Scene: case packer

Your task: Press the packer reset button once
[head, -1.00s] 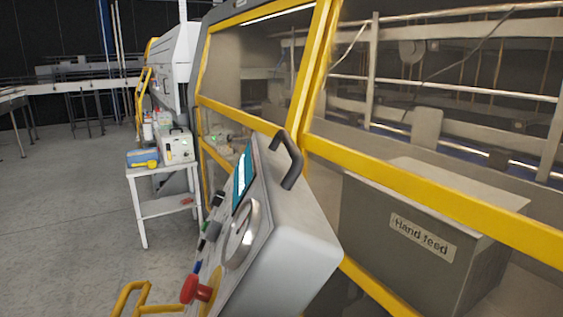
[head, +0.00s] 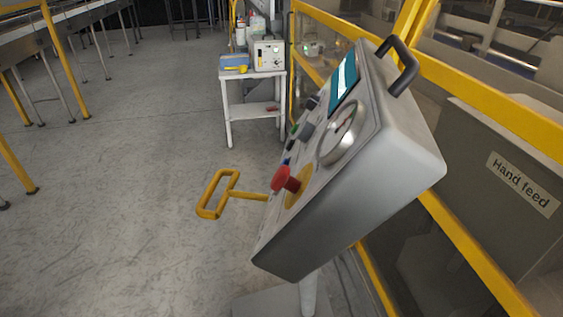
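The control panel (head: 350,210) is a grey box on a post, seen from its side and tilted in the head view. Its face turns to the left. It carries a teal screen (head: 343,82), a round dial gauge (head: 341,135), a red mushroom button (head: 285,178) on a yellow plate, and small blue, green and dark buttons in a row along the far edge. I cannot tell from the labels which button is the packer reset. Neither of my grippers is in view.
A yellow handle (head: 219,194) juts out left of the panel. A white trolley (head: 229,110) with a blue box and an instrument stands behind. The yellow-framed packer guard (head: 470,80) is at right. Conveyors stand at far left. The floor (head: 130,200) between is clear.

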